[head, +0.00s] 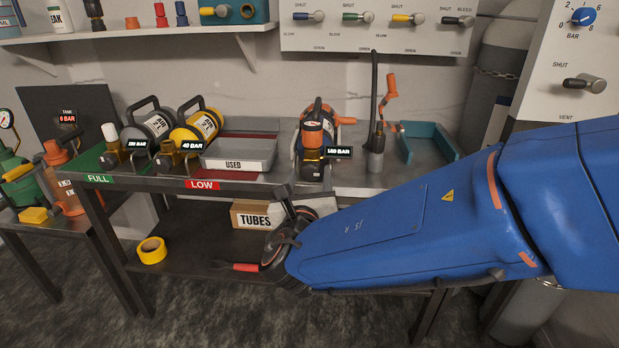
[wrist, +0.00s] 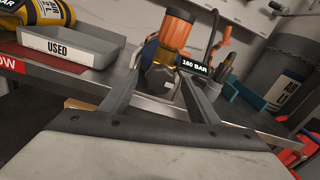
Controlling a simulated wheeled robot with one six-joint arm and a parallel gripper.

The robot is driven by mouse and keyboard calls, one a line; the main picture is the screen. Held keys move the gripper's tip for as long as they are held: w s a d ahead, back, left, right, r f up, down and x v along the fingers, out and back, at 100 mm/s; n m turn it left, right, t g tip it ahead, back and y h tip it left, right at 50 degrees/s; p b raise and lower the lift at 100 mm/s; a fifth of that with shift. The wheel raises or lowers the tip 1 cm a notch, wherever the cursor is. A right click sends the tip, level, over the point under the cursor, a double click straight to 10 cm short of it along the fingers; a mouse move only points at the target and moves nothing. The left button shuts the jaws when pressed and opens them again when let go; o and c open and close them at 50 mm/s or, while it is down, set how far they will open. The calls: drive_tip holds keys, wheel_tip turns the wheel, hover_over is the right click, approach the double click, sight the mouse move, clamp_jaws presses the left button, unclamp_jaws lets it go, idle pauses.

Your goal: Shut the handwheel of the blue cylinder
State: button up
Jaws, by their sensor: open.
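My gripper (wrist: 158,78) is open and empty, in front of and below the orange handwheel. In the head view its fingers are near the bench's front edge.
A grey USED tray (head: 240,157) stands left of the orange cylinder. A TUBES box (head: 250,215) and yellow tape (head: 152,250) are on the lower shelf. A valve panel (head: 375,28) hangs above.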

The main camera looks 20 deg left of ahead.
drive_tip(key=shift+w, duration=0.1)
drive_tip(key=c, duration=1)
drive_tip(key=shift+c, duration=0.2)
